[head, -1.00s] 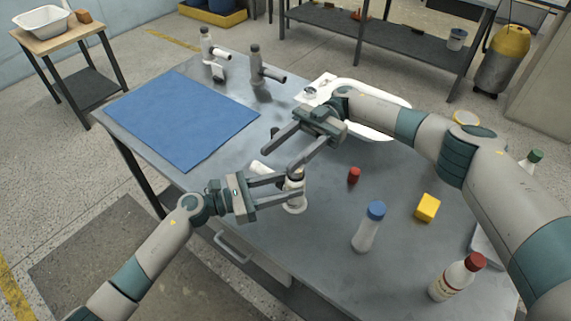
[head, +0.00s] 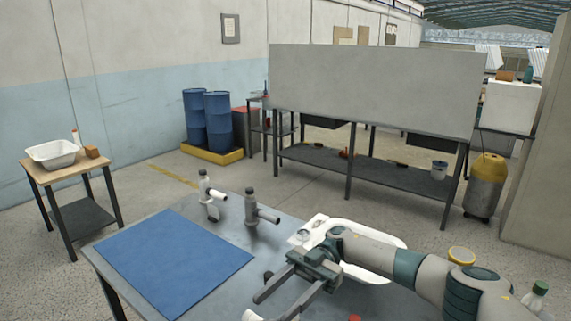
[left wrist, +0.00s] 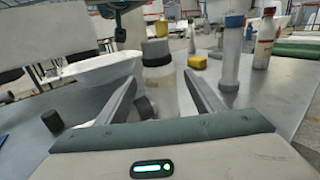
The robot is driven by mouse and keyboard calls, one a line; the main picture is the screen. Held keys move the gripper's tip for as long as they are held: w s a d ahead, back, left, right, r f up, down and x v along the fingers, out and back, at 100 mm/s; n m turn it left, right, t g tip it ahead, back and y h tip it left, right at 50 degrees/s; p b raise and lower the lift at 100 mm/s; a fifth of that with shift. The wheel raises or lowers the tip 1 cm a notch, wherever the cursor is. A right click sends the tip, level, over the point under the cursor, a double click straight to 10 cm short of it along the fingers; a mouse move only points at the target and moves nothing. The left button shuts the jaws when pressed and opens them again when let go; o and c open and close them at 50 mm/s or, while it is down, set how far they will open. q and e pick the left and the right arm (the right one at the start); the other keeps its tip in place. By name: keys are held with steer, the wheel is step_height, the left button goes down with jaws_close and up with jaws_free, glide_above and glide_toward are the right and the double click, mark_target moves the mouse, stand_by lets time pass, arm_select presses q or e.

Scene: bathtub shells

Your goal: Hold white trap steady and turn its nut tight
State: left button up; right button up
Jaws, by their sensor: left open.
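In the left wrist view, a white trap (left wrist: 160,90) with a dark nut (left wrist: 156,52) on top stands upright between the fingers of my left gripper (left wrist: 160,83). The fingers are open on either side of it; I cannot tell whether either touches. In the head view only a white pipe end (head: 254,315), probably this trap's, shows at the bottom edge, and my left gripper is out of frame. My right gripper (head: 272,307) is open and empty in the head view, over the table. Two other traps, one (head: 207,188) left and one (head: 254,208) right, stand farther back.
A blue mat (head: 175,262) covers the table's left part. A white bathtub shell (head: 378,276) lies behind my right arm; it also shows in the left wrist view (left wrist: 105,70).

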arm_select(q)
steer(key=shift+a, duration=0.1)
steer(key=v, duration=1.2)
steer(key=shift+r, duration=0.1)
